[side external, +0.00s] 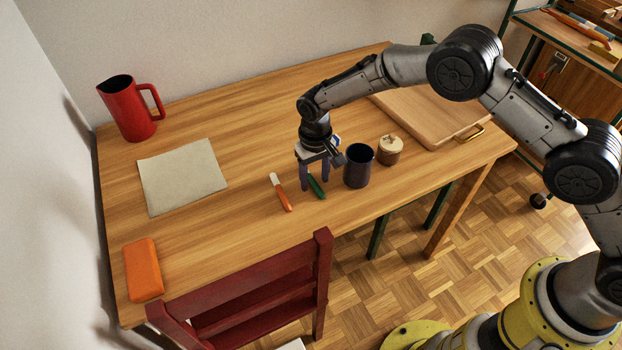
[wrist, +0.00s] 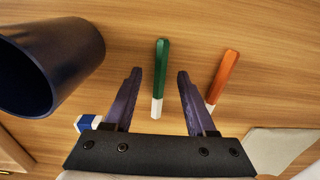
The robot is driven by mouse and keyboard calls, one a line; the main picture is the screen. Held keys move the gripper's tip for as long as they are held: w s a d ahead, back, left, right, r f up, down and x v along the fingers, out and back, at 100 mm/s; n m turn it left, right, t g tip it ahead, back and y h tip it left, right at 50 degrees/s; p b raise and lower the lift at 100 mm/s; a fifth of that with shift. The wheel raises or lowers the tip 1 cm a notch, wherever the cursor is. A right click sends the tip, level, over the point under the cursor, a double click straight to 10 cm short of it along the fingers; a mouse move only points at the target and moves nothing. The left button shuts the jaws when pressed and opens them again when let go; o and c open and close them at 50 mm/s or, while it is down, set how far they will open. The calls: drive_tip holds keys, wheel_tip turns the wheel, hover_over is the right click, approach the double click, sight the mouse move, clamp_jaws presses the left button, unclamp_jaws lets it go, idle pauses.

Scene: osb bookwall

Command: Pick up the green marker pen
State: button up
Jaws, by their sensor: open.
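The green marker pen (side external: 317,187) lies on the wooden table in the side view, close beside the dark blue cup. In the wrist view the green marker pen (wrist: 160,75) has a white end and lies lengthwise in line with the gap between my fingers. My gripper (side external: 315,186) is open over the table near the pen, pointing down. The wrist view shows my gripper (wrist: 158,72) with its two purple fingers apart, one on either side of the pen's line. It holds nothing. I cannot tell the exact height of the fingertips above the table.
An orange marker (side external: 282,194) lies to the left of the green pen. The dark blue cup (side external: 358,166) stands to the right, near a small wooden pot (side external: 390,150). A blue and white block (wrist: 86,123) sits by the left finger. A paper sheet (side external: 182,176) lies further left.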

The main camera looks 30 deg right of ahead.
drive_tip(key=shift+f, duration=0.3)
clamp_jaws()
idle(0.3)
